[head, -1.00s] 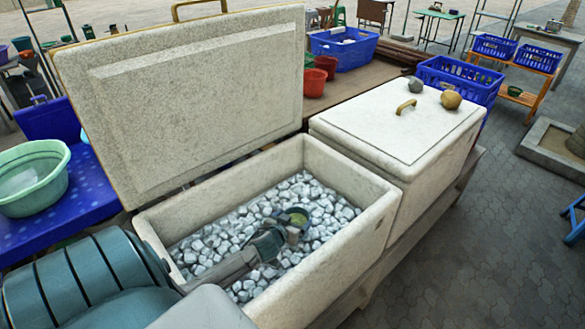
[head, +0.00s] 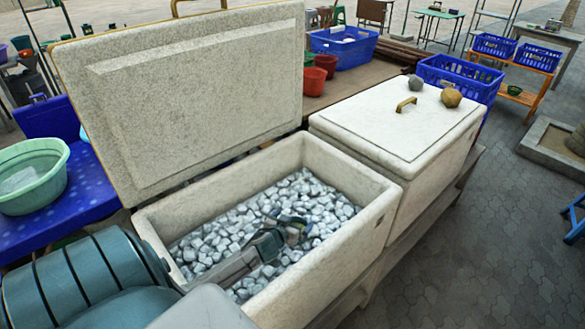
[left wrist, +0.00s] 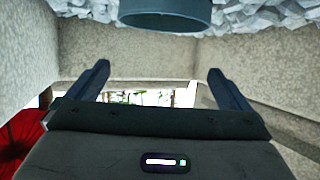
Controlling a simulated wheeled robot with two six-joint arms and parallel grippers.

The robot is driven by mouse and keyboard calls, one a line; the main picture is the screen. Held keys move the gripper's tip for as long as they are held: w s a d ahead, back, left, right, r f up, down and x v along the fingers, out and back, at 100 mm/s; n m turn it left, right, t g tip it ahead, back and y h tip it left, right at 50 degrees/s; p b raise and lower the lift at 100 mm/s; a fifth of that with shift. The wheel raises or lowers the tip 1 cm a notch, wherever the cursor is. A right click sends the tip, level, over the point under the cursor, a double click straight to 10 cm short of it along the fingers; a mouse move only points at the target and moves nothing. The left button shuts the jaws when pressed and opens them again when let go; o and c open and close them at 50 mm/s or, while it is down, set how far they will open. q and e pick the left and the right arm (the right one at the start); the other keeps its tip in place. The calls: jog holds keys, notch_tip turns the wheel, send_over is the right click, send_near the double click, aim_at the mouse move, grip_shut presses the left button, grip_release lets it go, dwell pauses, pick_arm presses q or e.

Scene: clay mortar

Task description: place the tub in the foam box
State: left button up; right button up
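The foam box (head: 330,262) is a speckled off-white chest with its lid (head: 200,110) raised. Ice lumps (head: 200,244) cover its floor. My left gripper (head: 291,228) reaches down inside the box, low over the ice. In the left wrist view its fingers (left wrist: 160,82) are spread wide with nothing between them. The tub (left wrist: 165,16), a round blue-grey vessel, shows at the top of that view against the ice, apart from the fingertips. In the head view I cannot make out the tub clearly near the gripper. My right gripper is not in view.
A closed white chest (head: 375,135) with a brass handle and two stones adjoins the box on the right. A green basin (head: 35,195) stands on a blue table at left. Red pots (head: 314,81) and blue crates are behind.

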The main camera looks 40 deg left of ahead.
pick_arm(q)
jog(key=r+b+v, duration=0.1)
jog(key=b+v, duration=0.1)
jog(key=v, duration=1)
jog(key=shift+r, duration=0.15)
